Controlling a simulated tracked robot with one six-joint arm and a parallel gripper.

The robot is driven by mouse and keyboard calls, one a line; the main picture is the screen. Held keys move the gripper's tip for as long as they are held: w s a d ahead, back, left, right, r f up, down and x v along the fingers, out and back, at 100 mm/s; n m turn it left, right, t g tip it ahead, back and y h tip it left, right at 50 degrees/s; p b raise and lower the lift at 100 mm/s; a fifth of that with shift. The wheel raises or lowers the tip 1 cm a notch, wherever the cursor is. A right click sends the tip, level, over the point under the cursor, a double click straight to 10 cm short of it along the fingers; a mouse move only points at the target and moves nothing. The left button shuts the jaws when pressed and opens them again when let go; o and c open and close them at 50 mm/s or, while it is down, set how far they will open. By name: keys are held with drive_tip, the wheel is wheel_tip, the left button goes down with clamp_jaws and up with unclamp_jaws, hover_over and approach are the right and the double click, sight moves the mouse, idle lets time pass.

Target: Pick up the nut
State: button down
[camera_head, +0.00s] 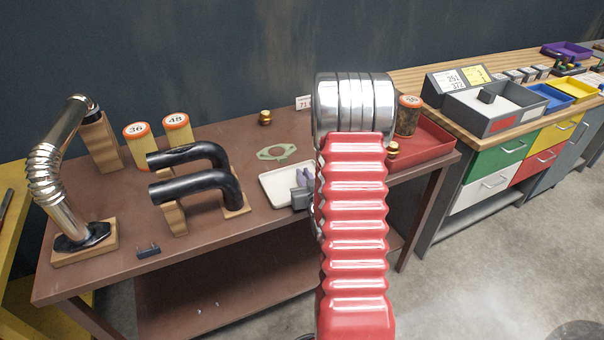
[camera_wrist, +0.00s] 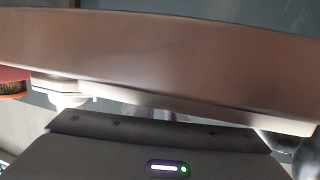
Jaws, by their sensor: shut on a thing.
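A brass nut-like piece (camera_head: 265,117) stands on the brown table towards the back, left of my arm. A second brass piece (camera_head: 392,150) shows just right of my arm, by the red tray. In the wrist view the dark body of my gripper (camera_wrist: 165,150) fills the bottom, with a small lit indicator. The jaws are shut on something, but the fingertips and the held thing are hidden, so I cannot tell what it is.
The brown table (camera_head: 110,268) bears black pipes (camera_head: 195,184), orange-topped filters (camera_head: 177,131), a green gasket (camera_head: 276,152), a white tray (camera_head: 275,190) and a red tray (camera_head: 430,140). A metal bellows pipe (camera_head: 47,180) stands at left. A workbench with grey bins (camera_head: 490,118) is at right.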

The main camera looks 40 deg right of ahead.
wheel_tip(320, 180, up, 10)
idle(0.9)
drive_tip(key=shift+r, duration=0.1)
idle(0.5)
drive_tip(key=shift+r, duration=2.4)
drive_tip(key=shift+s, duration=0.15)
